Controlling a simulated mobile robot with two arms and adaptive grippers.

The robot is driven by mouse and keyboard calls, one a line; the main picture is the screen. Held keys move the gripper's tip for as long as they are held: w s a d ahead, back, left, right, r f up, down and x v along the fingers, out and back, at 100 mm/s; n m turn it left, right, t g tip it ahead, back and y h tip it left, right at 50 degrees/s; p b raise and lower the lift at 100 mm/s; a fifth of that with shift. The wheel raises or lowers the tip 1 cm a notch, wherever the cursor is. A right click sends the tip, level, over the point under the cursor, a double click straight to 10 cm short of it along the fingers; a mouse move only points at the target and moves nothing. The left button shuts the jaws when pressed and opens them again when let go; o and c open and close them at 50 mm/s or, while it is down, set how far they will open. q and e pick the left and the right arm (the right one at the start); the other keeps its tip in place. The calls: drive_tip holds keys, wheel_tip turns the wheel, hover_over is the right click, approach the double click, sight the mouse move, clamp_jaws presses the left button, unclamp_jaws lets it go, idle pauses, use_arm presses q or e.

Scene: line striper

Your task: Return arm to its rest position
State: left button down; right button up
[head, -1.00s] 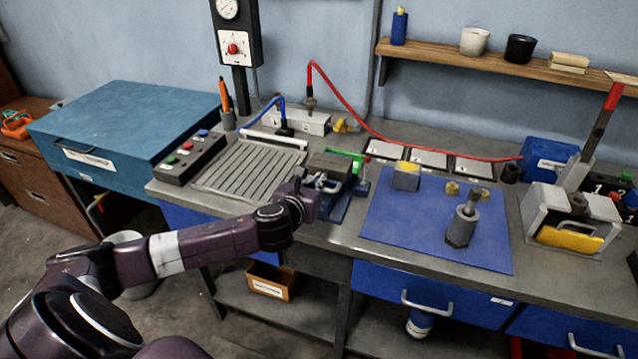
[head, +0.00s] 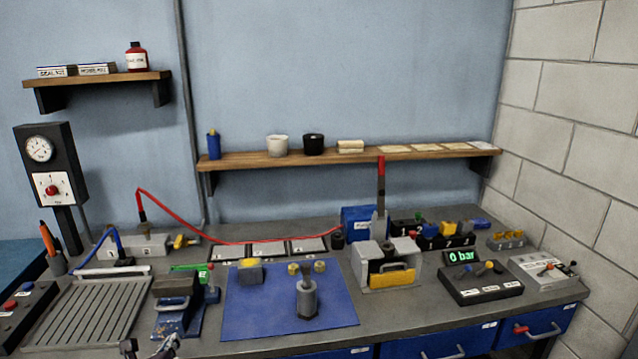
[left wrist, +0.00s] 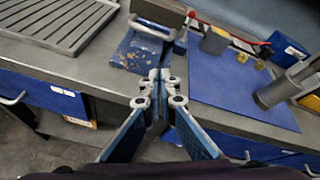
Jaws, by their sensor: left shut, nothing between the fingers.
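My left gripper (head: 150,348) shows only in part at the bottom edge of the head view, in front of the blue vise (head: 178,318). In the left wrist view the gripper's fingertips (left wrist: 160,80) are together with nothing between them. They are in front of the vise's worn blue base (left wrist: 143,53), over the bench's front edge; I cannot tell the exact gap. Most of my left arm is outside the head view. My right gripper is not in view.
The slotted plate (head: 88,312) lies left of the vise. A blue mat (head: 250,325) to its right carries a metal cylinder (head: 307,302) and small yellow parts. A grey block with a yellow handle (head: 392,277) and a pressure panel (head: 480,288) stand farther right. Blue drawers (left wrist: 45,95) are below.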

use_arm(q)
drive_tip(key=s+d+f+n+g+h, duration=0.1)
drive_tip(key=s+d+f+n+g, duration=0.1)
drive_tip(key=s+d+f+n, duration=0.35)
drive_tip(key=s+d+f+n+g, duration=0.25)
drive_tip(key=s+d+n, duration=0.25)
drive_tip(key=s+n, duration=0.25)
drive_tip(key=s+d+f+n+g+h, duration=0.1)
drive_tip(key=s+d+n+g, duration=0.15)
drive_tip(key=s+n, duration=0.6)
drive_tip(key=s+d+f+n+g+h, duration=0.1)
drive_tip(key=s+d+f+n+g, duration=0.3)
drive_tip(key=s, duration=0.7)
wheel_tip(320, 180, down, 28)
drive_tip(key=s+a+n+b, duration=0.1)
drive_tip(key=s+b, duration=0.1)
drive_tip(key=s, duration=0.1)
drive_tip(key=s+a+f+g+b, duration=0.1)
drive_tip(key=s+a+f+b, duration=0.1)
drive_tip(key=s+f, duration=1.4)
drive_tip(key=shift+a+f, duration=0.3)
drive_tip(key=shift+a, duration=0.2)
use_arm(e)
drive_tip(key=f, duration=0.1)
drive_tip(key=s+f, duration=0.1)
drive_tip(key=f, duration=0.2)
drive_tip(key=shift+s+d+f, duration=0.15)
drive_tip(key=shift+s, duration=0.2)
